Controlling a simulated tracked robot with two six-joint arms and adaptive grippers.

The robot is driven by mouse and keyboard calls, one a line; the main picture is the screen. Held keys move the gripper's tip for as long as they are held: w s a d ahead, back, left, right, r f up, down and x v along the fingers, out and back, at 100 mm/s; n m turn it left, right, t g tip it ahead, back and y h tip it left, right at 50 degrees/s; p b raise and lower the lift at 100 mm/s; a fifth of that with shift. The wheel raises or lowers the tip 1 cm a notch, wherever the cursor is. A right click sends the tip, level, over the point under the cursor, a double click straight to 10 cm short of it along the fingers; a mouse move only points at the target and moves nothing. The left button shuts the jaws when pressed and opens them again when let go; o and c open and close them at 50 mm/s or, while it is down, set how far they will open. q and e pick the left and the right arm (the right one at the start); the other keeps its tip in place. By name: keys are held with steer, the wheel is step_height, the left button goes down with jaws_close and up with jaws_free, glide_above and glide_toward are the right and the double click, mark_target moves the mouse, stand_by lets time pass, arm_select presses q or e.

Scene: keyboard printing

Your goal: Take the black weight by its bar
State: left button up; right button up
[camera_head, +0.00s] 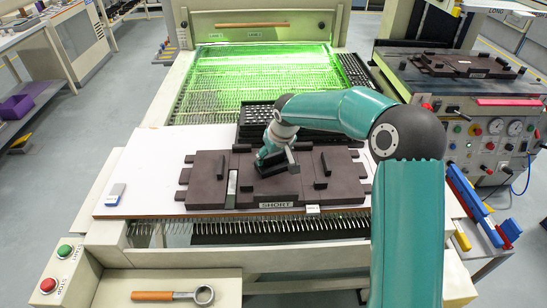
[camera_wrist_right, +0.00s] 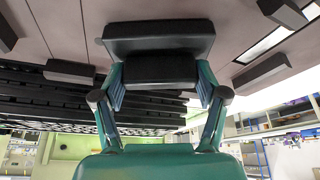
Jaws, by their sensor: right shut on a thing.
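The black weight (camera_head: 268,168) sits on the dark maroon plate assembly (camera_head: 210,165) marked SHORT, partly hidden behind my right gripper (camera_head: 278,155). In the right wrist view the weight shows as a wide black block (camera_wrist_right: 158,38), with its black bar (camera_wrist_right: 158,72) in front of it. The right gripper's two teal fingers (camera_wrist_right: 160,95) stand on either side of the bar and are shut on it. Whether the weight still touches the plate is hard to tell. My left gripper is not in view.
Black slotted trays (camera_head: 257,113) stand just behind the plate, before the green-lit conveyor bed (camera_head: 255,75). A small grey-blue block (camera_head: 115,193) lies on the white board (camera_head: 130,175) at left. The board's left part is mostly clear.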

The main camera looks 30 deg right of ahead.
step_height(320, 180, up, 20)
steer(key=p, duration=0.1)
steer(key=shift+p, duration=0.4)
